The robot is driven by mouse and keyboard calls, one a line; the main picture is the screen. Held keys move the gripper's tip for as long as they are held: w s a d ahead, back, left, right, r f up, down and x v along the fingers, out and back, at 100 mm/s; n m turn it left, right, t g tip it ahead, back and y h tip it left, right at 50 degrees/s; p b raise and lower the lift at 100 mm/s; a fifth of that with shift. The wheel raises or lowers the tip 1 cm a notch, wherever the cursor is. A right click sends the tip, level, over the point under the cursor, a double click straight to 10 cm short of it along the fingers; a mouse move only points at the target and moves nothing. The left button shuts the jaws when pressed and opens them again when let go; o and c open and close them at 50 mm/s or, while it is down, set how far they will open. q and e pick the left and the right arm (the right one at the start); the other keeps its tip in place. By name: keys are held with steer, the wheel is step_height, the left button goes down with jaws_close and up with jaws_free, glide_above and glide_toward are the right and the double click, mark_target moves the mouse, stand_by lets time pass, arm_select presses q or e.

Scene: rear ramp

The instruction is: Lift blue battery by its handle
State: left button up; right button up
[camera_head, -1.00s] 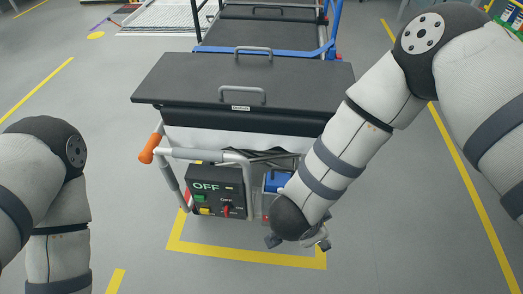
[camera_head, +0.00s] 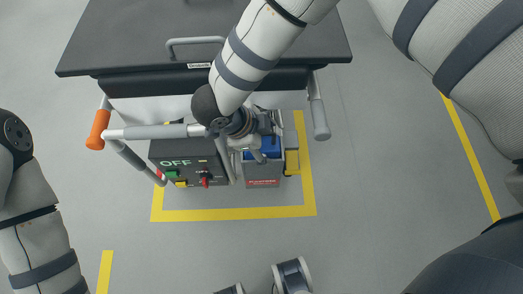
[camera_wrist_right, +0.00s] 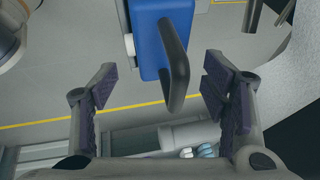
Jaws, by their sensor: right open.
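The blue battery (camera_head: 258,154) sits upright in a grey holder with a red label (camera_head: 262,178), under the front of the cart. My right gripper (camera_wrist_right: 160,76) is open, and it reaches over the battery from above in the head view, where it partly covers the battery's top. In the right wrist view the blue battery (camera_wrist_right: 149,38) is at top centre. Its dark handle (camera_wrist_right: 174,66) extends between my two spread fingers, nearer the right finger, with visible gaps on both sides. My left arm shows at the left edge of the head view, but its gripper is out of frame.
A dark control box (camera_head: 190,163) marked OFF, with a red switch, stands left of the battery. A yellow part (camera_head: 292,162) is at its right. The cart's dark top (camera_head: 130,40) and a grey rail with orange grip (camera_head: 97,130) are close by.

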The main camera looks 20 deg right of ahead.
steer(key=shift+x, duration=1)
jaws_close()
steer(key=shift+r, duration=0.15)
